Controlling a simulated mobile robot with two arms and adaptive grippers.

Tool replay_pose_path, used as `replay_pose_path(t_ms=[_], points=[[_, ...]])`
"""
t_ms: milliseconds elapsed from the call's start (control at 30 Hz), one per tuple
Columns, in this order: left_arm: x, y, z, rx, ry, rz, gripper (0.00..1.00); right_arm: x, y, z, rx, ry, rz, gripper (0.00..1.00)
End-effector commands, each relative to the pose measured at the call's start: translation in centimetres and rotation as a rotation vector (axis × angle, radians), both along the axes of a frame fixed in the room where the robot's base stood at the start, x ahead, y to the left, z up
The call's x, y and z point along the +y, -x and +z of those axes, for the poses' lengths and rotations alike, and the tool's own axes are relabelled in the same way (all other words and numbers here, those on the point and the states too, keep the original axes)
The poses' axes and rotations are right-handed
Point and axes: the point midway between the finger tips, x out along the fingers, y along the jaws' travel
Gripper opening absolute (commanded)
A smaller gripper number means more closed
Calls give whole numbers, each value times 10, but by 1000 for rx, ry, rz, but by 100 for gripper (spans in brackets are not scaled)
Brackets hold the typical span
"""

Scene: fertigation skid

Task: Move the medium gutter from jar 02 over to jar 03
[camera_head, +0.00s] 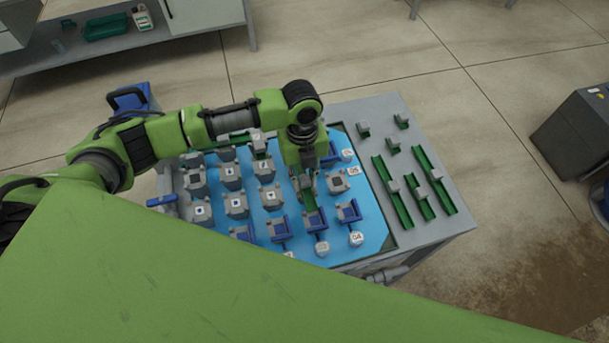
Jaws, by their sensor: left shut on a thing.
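My left gripper (305,183) reaches down over the blue board and is shut on a green gutter (310,201). The gutter's near end is close to the blue holder (316,221) behind jar 03 (321,248); I cannot tell whether they touch. The gutter's far end is hidden by the gripper. A partly cut-off white jar (289,254) stands to the left of jar 03, its label unreadable; a blue holder (279,229) is behind it. Jar 04 (355,239) stands to the right. My right gripper does not show.
Several grey blocks (235,204) stand in rows on the blue board (373,236). Several green gutters (392,193) with grey clips lie on the grey table (425,233) at the right. My green body covers the near side.

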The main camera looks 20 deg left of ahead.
Motion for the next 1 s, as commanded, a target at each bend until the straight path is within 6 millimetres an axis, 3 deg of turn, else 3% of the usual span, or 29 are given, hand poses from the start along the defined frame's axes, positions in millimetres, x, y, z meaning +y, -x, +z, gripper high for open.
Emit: replay_pose_path(t_ms=[400,433,467,500,833,1000], points=[[0,0,-6,1,1,0,0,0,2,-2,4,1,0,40],[0,0,-6,0,0,0,27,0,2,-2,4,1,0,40],[0,0,-5,0,0,0,35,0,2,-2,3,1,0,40],[0,0,-5,0,0,0,36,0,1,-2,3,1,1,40],[0,0,-3,-1,1,0,36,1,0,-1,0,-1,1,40],[0,-3,13,-5,2,1,36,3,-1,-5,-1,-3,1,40]])
